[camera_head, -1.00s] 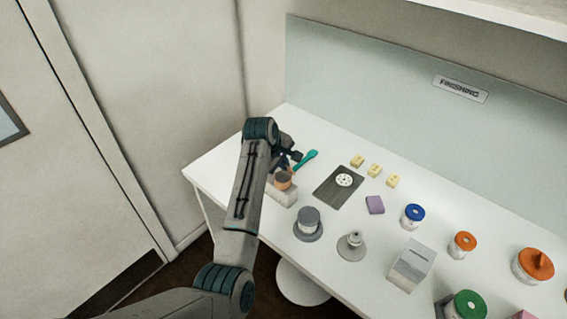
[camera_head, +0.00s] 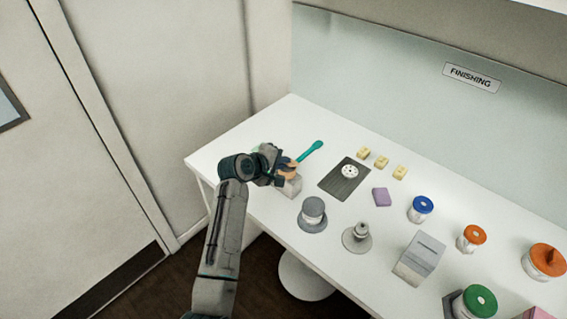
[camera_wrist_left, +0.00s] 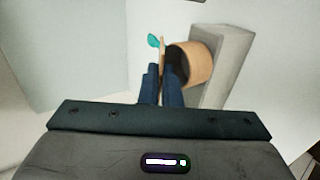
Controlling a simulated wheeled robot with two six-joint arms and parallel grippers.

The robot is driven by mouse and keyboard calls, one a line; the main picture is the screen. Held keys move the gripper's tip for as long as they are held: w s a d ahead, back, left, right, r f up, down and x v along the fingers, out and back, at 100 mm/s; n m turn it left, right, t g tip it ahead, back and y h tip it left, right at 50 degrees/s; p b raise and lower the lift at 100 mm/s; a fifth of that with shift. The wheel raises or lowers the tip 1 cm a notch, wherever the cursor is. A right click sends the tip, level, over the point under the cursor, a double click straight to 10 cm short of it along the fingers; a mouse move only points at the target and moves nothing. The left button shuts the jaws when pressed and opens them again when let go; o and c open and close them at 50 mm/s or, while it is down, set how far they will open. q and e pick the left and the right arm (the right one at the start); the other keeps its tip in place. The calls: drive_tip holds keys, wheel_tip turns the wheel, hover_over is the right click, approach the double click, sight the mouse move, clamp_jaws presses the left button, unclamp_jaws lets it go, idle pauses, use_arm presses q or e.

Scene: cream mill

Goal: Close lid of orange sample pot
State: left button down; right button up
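An orange-tan pot (camera_wrist_left: 198,64) with a dark opening sits against a grey block (camera_wrist_left: 232,62) in the left wrist view. A thin tan plate (camera_wrist_left: 163,55), seemingly its raised lid, stands beside the opening. My left gripper (camera_wrist_left: 162,72) has its two dark fingers close together, one on each side of the plate's line; whether they touch it I cannot tell. In the head view my left gripper (camera_head: 284,170) is at the pot, over the pale block (camera_head: 291,187), and largely hides the pot. My right gripper is not in view.
A teal-handled tool (camera_head: 311,150) lies just behind the gripper. A dark plate (camera_head: 333,184), a grey lidded jar (camera_head: 313,211) and a small metal piece (camera_head: 359,235) stand to the right. Orange-lidded jars (camera_head: 471,238) (camera_head: 544,262) stand farther right. The table's left front is clear.

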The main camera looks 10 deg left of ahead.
use_arm(q)
drive_tip(key=shift+s+f, duration=0.1)
drive_tip(key=shift+f, duration=0.05)
idle(0.4)
drive_tip(key=c, duration=1.6)
unclamp_jaws()
drive_tip(key=shift+c, duration=0.2)
drive_tip(key=b+v, duration=0.3)
drive_tip(key=v, duration=0.8)
drive_tip(key=shift+b, duration=0.3)
drive_tip(key=shift+f, duration=0.15)
